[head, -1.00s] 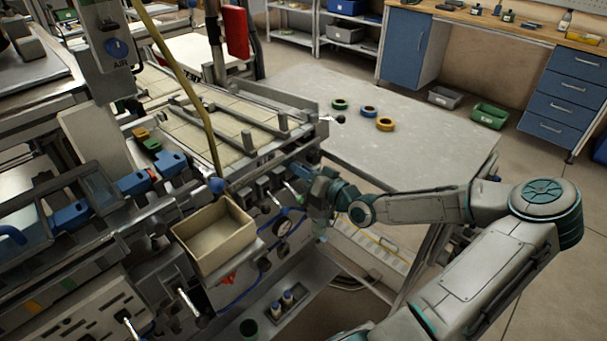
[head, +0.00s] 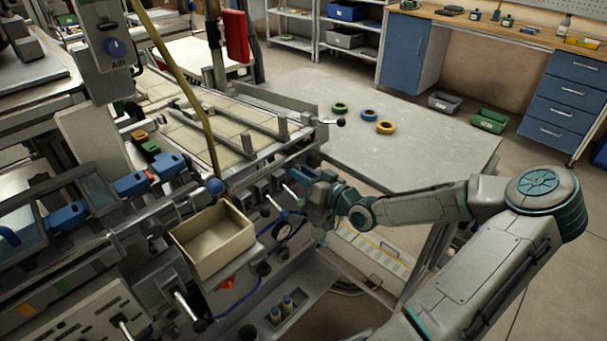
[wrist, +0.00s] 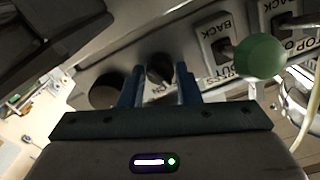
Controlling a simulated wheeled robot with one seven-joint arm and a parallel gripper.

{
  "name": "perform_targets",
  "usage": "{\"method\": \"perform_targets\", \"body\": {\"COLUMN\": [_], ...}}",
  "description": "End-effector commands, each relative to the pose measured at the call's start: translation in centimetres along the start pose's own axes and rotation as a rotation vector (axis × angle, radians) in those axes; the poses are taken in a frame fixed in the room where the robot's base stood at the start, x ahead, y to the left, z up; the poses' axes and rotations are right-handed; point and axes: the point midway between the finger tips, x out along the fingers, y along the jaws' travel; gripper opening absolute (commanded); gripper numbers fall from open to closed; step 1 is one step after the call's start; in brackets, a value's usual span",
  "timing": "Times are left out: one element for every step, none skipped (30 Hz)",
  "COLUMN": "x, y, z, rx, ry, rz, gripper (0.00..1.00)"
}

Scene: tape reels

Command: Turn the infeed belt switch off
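My gripper (wrist: 160,72) is open in the wrist view, its two blue fingers pointing at the machine's front panel. A dark rotary knob (wrist: 160,68) shows between the fingertips, with a small gap on each side. I cannot tell whether the fingers reach around it or stop short of it. Part of a label under it is hidden by the gripper, so I cannot read whether it is the infeed belt switch. In the head view my gripper (head: 305,174) is at the right end of the panel, and the knob is hidden there.
A green ball lever (wrist: 258,57) with a "BACK" plate stands right of the fingers. A round dark part (wrist: 107,91) is to the left. A tan open box (head: 212,240) sits on the machine front. Tape reels (head: 385,128) lie on the grey table (head: 430,150).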

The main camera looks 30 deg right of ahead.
Motion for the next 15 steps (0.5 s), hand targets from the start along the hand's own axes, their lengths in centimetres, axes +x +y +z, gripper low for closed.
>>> {"method": "perform_targets", "body": {"x": [0.0, 0.0, 0.0, 0.0, 0.0, 0.0, 0.0, 0.0, 0.0, 0.0, -0.1, -0.3, -0.4, -0.7, -1.1], "y": [0.0, 0.0, 0.0, 0.0, 0.0, 0.0, 0.0, 0.0, 0.0, 0.0, 0.0, 0.1, 0.1, 0.1, 0.1], "z": [0.0, 0.0, 0.0, 0.0, 0.0, 0.0, 0.0, 0.0, 0.0, 0.0, 0.0, 0.0, 0.0, -0.1, -0.1], "rx": [0.000, 0.000, 0.000, 0.000, 0.001, 0.001, 0.001, 0.001, 0.001, 0.001, 0.001, 0.001, 0.001, 0.001, 0.001], "ry": [0.000, 0.000, 0.000, 0.000, 0.000, 0.000, 0.000, 0.000, 0.000, 0.000, 0.000, 0.000, 0.001, 0.001, 0.001], "rz": [0.000, 0.000, 0.000, 0.000, 0.000, 0.000, 0.000, 0.000, 0.000, 0.000, 0.001, 0.001, 0.002, 0.003, 0.003], "gripper": [0.44, 0.49, 0.49, 0.49, 0.49, 0.49, 0.49, 0.49, 0.49, 0.49, 0.49, 0.49, 0.49, 0.49, 0.49]}}
